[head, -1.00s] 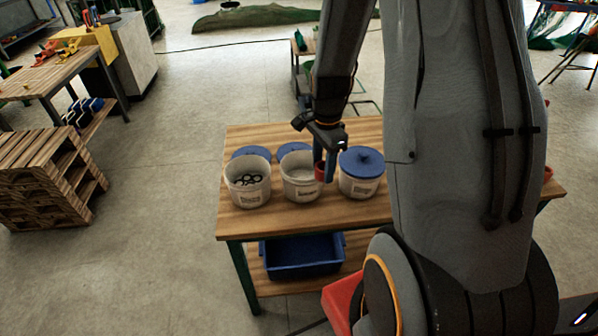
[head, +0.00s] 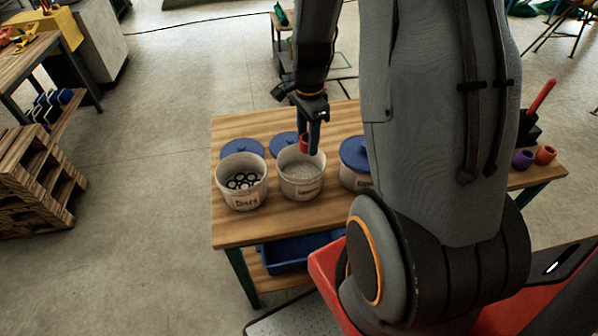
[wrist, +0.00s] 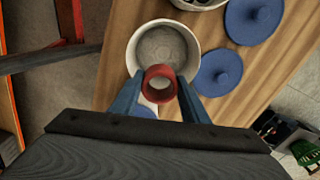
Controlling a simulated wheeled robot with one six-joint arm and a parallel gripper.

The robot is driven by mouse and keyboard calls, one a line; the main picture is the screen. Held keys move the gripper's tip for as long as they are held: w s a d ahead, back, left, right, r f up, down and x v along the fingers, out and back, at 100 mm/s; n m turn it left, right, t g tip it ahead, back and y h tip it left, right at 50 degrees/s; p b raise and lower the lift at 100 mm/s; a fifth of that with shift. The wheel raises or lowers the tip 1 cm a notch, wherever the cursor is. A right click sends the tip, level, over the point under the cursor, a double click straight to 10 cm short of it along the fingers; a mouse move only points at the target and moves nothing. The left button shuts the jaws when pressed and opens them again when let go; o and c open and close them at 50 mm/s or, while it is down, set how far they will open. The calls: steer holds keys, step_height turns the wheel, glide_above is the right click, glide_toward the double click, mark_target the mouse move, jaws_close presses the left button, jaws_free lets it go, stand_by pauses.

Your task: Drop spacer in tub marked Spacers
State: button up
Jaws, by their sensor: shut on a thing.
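My gripper (wrist: 161,92) is shut on a red ring-shaped spacer (wrist: 160,72). In the head view the red spacer (head: 304,141) shows between my fingers, by the upper right rim of the middle white tub (head: 301,187). That tub has a small label whose text is too blurred to read surely. In the wrist view the open tub (wrist: 133,60) is just beyond the spacer, which overlaps its near rim. The tub's inside looks pale, with no ring seen in it.
An open tub marked Discs (head: 243,196) with dark rings stands left. A tub with a blue lid (head: 355,152) stands right, partly behind my arm. Two blue lids lie behind the tubs. A purple cup (head: 523,158) and orange cup (head: 545,155) stand at the right end.

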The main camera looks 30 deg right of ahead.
step_height(320, 180, down, 6)
steer(key=b, duration=0.4)
steer(key=shift+r, duration=0.2)
steer(key=o, duration=1.1)
steer(key=shift+o, duration=0.2)
steer(key=shift+r, duration=0.1)
step_height(320, 180, up, 8)
steer(key=b, duration=0.2)
steer(key=shift+f, duration=0.2)
